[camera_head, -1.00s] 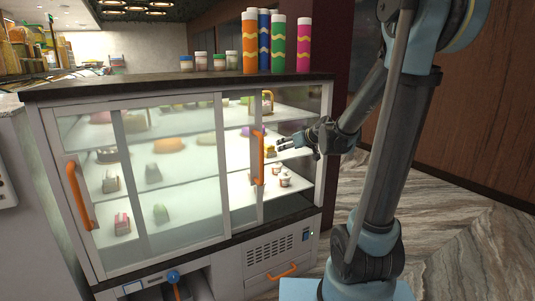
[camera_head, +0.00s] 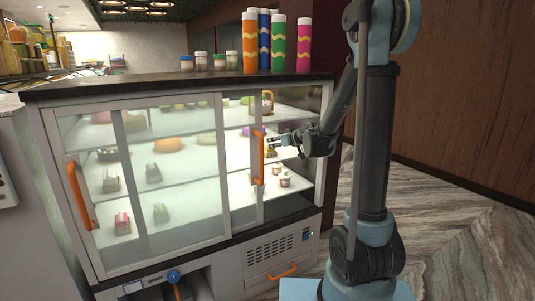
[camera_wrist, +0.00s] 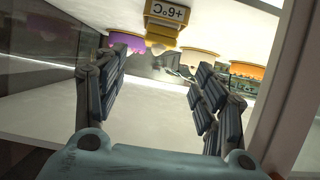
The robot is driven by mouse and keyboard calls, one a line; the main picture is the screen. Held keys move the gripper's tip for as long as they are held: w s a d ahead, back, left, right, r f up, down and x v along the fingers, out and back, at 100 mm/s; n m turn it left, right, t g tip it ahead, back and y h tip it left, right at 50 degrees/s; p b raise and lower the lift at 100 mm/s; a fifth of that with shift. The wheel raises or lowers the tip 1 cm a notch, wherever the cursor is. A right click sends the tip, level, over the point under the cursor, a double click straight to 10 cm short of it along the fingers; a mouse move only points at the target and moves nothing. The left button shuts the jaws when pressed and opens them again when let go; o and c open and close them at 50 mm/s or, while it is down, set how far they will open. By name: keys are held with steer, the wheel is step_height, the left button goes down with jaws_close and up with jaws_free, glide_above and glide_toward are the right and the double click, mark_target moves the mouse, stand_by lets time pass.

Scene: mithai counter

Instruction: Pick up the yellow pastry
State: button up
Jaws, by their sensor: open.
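My gripper (camera_head: 278,141) is at the open right side of the glass display case (camera_head: 155,265), level with its middle shelf. In the wrist view my gripper (camera_wrist: 160,95) is open, with nothing between its fingers. A small yellow piece (camera_wrist: 163,38) shows beyond the fingertips, just under a sign reading +6°C upside down (camera_wrist: 166,13). I cannot tell for certain whether it is the yellow pastry. I cannot pick out a yellow pastry in the head view, where glass and the door frame blur the shelves.
A purple cake (camera_wrist: 126,40) and an orange cake (camera_wrist: 247,70) flank the yellow piece. The door frame (camera_wrist: 287,85) is close on the right. An orange handle (camera_head: 258,158) stands beside my gripper. Small cups (camera_head: 284,181) sit on the lower shelf. Tall tubes (camera_head: 277,45) stand on top.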

steer(key=shift+x, duration=5)
steer(key=shift+d+f, duration=0.1)
steer(key=shift+d, duration=0.05)
steer(key=shift+c, duration=0.6)
steer(key=c, duration=1.1)
